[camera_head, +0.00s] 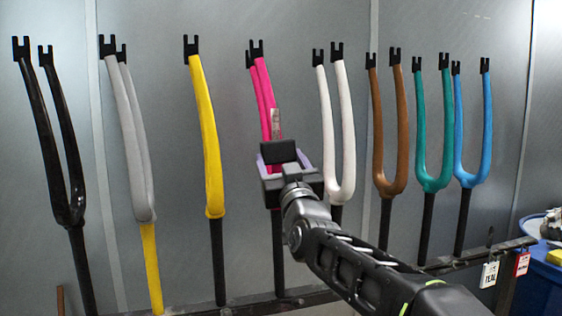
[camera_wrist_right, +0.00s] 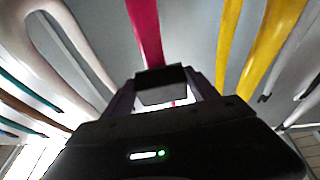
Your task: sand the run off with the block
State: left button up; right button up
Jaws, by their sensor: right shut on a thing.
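The pink fork (camera_head: 264,95) stands upright in the row, with its lower part hidden behind my right gripper. A small grey, mottled patch (camera_head: 275,122) shows on its right leg just above the gripper; I cannot tell if this is the run or a sanded spot. My right gripper (camera_head: 284,164) is shut on a dark block (camera_head: 279,152), in front of the pink fork. In the right wrist view the block (camera_wrist_right: 162,85) sits between the fingers, with the pink leg (camera_wrist_right: 146,30) behind it. I cannot tell whether block and fork touch. My left gripper is out of view.
A yellow fork (camera_head: 208,150) stands left of the pink one and a white fork (camera_head: 344,120) close on its right. Several other coloured forks continue both ways. Behind is a grey booth wall (camera_head: 225,30). A blue drum (camera_head: 543,275) and hanging tags (camera_head: 489,274) are at lower right.

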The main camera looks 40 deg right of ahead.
aim_at(280, 145)
jog(key=shift+w+d, duration=0.1)
jog(key=shift+w, duration=0.05)
jog(key=shift+r+p, duration=1.35)
jog(key=shift+r, duration=0.55)
jog(key=shift+w, duration=0.1)
jog(key=shift+w+r+p, duration=0.2)
jog(key=shift+r+p, duration=1.4)
jog(key=shift+r, duration=0.2)
jog(key=shift+r, duration=0.1)
jog(key=r+p, duration=0.3)
jog(key=shift+w+r, duration=0.2)
jog(key=shift+r, duration=0.1)
jog(key=shift+d+f, duration=0.1)
